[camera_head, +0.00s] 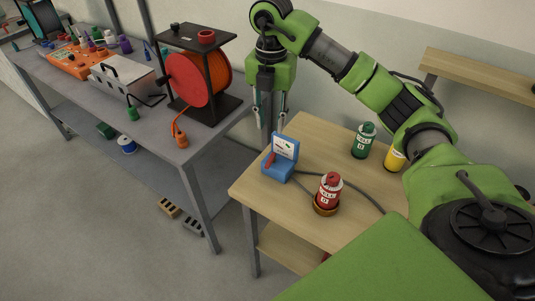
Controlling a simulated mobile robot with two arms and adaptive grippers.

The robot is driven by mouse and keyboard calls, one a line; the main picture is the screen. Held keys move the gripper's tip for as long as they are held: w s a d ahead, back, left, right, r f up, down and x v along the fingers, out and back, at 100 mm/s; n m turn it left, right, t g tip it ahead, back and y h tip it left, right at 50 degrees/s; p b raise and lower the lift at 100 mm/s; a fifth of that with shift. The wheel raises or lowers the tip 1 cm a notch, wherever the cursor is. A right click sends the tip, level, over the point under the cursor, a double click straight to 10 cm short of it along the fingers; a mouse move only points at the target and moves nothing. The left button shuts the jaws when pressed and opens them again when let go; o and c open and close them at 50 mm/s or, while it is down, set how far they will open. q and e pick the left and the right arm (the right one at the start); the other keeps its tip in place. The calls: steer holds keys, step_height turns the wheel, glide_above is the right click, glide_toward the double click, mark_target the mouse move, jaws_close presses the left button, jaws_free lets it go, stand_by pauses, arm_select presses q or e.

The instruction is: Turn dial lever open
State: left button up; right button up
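A small blue dial box (278,172) stands near the left edge of the wooden table. It has a tilted white dial face (285,147) and a red lever (270,160) on its left side. The exact lever angle is too small to tell. My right gripper (270,122) hangs pointing down, behind and a little left of the box in the picture. Its two fingers are spread apart with nothing between them, and it appears clear of the box. My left gripper is out of the picture.
A red bottle (329,190) stands right of the box on the wooden table (308,227), with a grey hose nearby. A green bottle (363,141) and a yellow bottle (395,158) stand farther back. A grey workbench (195,145) with a red-orange reel (198,79) is at left.

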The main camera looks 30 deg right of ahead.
steer(key=p, duration=0.1)
glide_above(269, 161)
step_height(269, 161, down, 4)
steer(key=shift+m, duration=0.4)
step_height(269, 161, down, 9)
steer(key=shift+r+p, duration=0.1)
steer(key=shift+p, duration=1)
steer(key=shift+f, duration=0.5)
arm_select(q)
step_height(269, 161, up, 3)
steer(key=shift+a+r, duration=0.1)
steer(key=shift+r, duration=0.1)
arm_select(e)
steer(key=shift+s, duration=0.1)
jaws_close()
